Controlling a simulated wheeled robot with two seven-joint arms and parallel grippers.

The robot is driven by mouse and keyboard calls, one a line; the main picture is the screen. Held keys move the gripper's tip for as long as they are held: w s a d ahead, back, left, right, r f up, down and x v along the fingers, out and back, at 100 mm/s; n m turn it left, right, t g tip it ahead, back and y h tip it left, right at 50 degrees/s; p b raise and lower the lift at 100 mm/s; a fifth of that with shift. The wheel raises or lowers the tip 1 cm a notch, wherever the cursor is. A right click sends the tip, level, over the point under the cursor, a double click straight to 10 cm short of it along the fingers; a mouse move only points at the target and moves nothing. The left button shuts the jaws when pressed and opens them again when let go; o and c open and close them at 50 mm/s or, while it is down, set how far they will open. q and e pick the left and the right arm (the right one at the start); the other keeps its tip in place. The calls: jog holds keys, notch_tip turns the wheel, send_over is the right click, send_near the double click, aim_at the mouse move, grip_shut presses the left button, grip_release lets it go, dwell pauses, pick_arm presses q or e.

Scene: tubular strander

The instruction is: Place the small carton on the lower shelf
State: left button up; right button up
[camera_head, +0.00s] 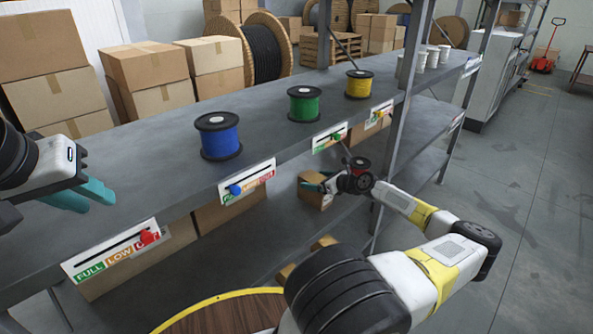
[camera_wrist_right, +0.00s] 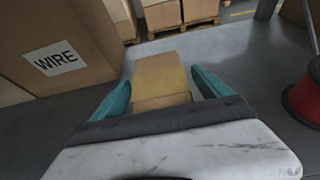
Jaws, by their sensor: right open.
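The small brown carton (camera_wrist_right: 162,75) sits on the grey lower shelf (camera_wrist_right: 228,58) in the right wrist view. My right gripper (camera_wrist_right: 162,92) is open, with one teal finger on each side of the carton; I cannot tell whether they touch it. In the head view the carton (camera_head: 314,192) shows on the lower shelf (camera_head: 262,234), under the upper shelf's front edge. My right gripper (camera_head: 328,184) is there beside it, partly hidden by its wrist. My left gripper (camera_head: 100,198) is over the upper shelf at the left, with nothing seen in it.
Blue (camera_head: 219,136), green (camera_head: 304,104) and yellow (camera_head: 359,84) spools stand on the upper shelf (camera_head: 160,160). A red spool (camera_wrist_right: 304,98) is right of the carton on the lower shelf. A large carton marked WIRE (camera_wrist_right: 57,58) is at left. A grey upright (camera_head: 408,85) stands nearby.

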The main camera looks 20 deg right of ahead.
jog(key=v, duration=1.2)
jog(key=shift+s+d, duration=0.1)
jog(key=shift+d, duration=0.05)
